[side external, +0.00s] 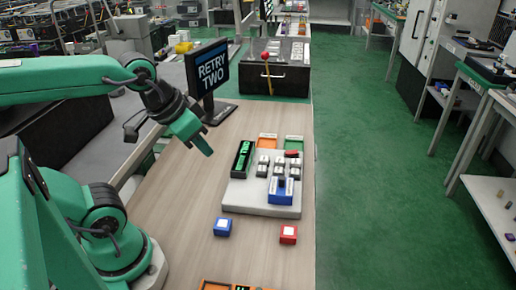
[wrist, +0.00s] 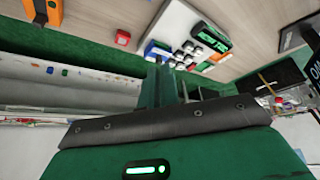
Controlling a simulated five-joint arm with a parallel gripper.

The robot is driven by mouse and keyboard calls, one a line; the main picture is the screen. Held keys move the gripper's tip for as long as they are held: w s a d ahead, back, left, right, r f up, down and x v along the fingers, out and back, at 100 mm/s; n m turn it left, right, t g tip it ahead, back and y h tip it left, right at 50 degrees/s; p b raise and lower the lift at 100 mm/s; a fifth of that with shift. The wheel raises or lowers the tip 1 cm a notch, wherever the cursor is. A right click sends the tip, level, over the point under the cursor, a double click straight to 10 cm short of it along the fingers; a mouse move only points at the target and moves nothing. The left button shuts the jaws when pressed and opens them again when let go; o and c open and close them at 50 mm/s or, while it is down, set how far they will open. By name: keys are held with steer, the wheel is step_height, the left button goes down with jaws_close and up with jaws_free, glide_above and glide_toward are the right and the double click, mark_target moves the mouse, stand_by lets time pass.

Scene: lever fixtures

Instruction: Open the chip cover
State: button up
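A light grey board (side external: 240,200) lies on the wooden table and carries several fixtures. At its left is a long black holder (side external: 243,160) with a bright green insert; I cannot tell whether a cover lies over it. It also shows in the wrist view (wrist: 212,38). Several grey-white blocks (side external: 263,170) sit in the middle, with a blue fixture (side external: 281,192) in front and a red piece (side external: 291,153) behind. My gripper (side external: 203,146) hangs above and left of the board, apart from it. Its green fingers (wrist: 167,86) look close together, but their gap is unclear.
A blue block (side external: 222,226) and a red block (side external: 288,234) stand in front of the board. Orange (side external: 267,141) and green (side external: 293,143) pads lie behind it. A monitor (side external: 207,70) reading "RETRY TWO" stands behind my gripper. The table left of the board is clear.

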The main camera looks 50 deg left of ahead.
steer(key=o, duration=0.7)
steer(key=shift+w, duration=0.15)
steer(key=shift+c, duration=0.2)
steer(key=m+g, duration=0.5)
steer(key=m, duration=0.4)
glide_toward(282, 178)
steer(key=shift+a+f, duration=0.15)
steer(key=shift+f, duration=0.05)
steer(key=shift+w+f+g, duration=0.3)
steer(key=shift+f, duration=0.2)
steer(key=shift+f, duration=0.15)
steer(key=shift+f, duration=3.75)
